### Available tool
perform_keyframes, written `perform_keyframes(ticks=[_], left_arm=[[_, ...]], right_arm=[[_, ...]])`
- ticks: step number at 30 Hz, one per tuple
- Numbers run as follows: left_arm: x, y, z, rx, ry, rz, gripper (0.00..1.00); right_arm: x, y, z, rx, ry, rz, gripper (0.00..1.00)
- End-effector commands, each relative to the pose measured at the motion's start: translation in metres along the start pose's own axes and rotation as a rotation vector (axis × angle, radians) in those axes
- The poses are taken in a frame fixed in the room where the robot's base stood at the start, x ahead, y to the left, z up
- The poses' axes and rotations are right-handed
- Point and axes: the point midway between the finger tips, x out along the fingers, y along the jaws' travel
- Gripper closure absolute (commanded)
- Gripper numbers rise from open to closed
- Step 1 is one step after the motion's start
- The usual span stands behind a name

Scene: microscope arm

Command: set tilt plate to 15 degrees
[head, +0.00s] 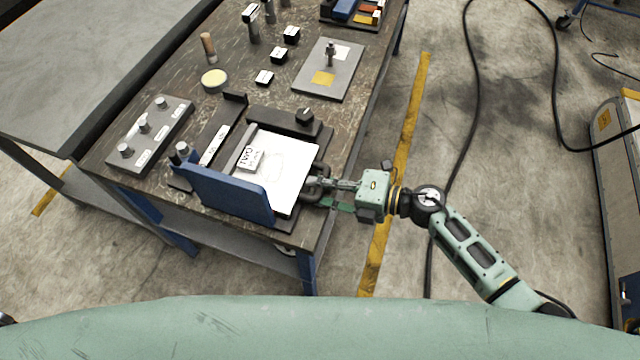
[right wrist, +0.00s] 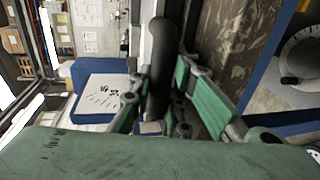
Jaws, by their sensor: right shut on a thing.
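The tilt plate (head: 288,180) is a white-topped panel near the front right of the workbench, with a small block (head: 250,158) lettered "TWO" on it. A dark handle sticks out from the plate's right edge; in the right wrist view it is a dark rounded bar (right wrist: 159,70). My right gripper (head: 322,188) is at that edge and shut on the handle, with green fingers on both sides of the bar in the right wrist view (right wrist: 168,105). The plate's exact angle cannot be read. My left gripper is not in view.
A blue upright panel (head: 230,194) stands along the plate's front left side. A dark block with a knob (head: 305,117) is behind it. A grey box with several knobs (head: 150,135) stands at left.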

Motion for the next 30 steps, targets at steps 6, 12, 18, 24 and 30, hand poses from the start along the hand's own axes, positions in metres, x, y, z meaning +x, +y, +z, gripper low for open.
perform_keyframes(ticks=[6,12,18,24,30], left_arm=[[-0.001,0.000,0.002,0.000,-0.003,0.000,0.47],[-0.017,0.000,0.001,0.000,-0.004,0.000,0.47],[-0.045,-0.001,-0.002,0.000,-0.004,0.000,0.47],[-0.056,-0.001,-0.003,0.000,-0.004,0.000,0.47],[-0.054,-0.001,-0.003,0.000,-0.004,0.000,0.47]], right_arm=[[-0.001,0.000,0.000,0.000,0.001,-0.001,1.00],[-0.004,0.019,0.000,-0.001,0.002,0.000,1.00],[-0.008,0.052,0.001,0.001,0.002,0.004,1.00],[-0.006,0.068,0.001,0.003,0.000,0.008,1.00],[-0.005,0.068,0.001,0.004,0.000,0.011,1.00]])
